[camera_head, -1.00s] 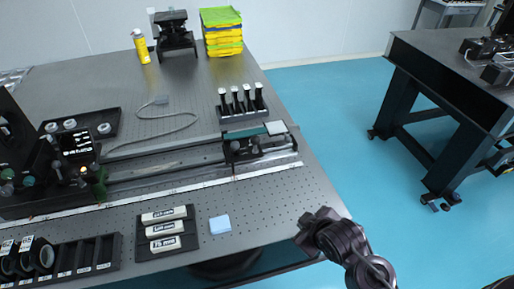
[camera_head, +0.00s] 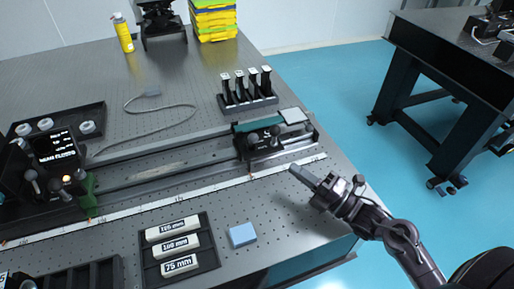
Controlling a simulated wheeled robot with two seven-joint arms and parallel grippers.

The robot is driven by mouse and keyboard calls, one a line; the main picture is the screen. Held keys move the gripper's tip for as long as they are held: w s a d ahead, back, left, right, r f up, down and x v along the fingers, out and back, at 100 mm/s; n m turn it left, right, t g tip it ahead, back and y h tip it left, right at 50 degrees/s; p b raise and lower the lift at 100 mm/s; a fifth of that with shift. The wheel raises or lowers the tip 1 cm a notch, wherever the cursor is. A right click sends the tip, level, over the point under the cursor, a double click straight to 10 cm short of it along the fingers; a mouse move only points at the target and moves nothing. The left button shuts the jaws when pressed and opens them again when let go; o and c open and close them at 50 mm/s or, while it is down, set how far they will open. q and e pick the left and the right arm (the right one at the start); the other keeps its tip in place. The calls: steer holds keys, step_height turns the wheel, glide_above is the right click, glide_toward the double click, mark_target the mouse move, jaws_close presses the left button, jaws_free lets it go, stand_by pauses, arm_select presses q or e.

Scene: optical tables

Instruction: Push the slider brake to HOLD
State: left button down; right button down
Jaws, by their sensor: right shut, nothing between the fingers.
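The slider (camera_head: 266,141) sits near the right end of the long rail (camera_head: 165,172) on the optical table. It has a green top strip, a pale plate and dark knobs on its front side. Which knob or lever is the brake, and its HOLD marking, are too small to tell. My right gripper (camera_head: 297,172) is shut and empty, in front of and right of the slider, near the table's right edge. It is apart from the slider. My left gripper is not in view.
A rack of upright posts (camera_head: 247,90) stands behind the slider. A grey cable (camera_head: 160,118) lies behind the rail. A second table (camera_head: 445,50) stands at right.

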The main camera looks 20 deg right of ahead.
mark_target(252, 140)
steer(key=shift+s+d+r+n+y, duration=0.1)
steer(key=shift+s+r+n+y, duration=0.1)
steer(key=shift+n+y, duration=0.3)
steer(key=shift+w+r, duration=0.1)
steer(key=shift+w, duration=0.1)
steer(key=p+x, duration=0.2)
steer(key=x, duration=0.7)
steer(key=shift+w+a, duration=0.2)
steer(key=shift+a, duration=0.15)
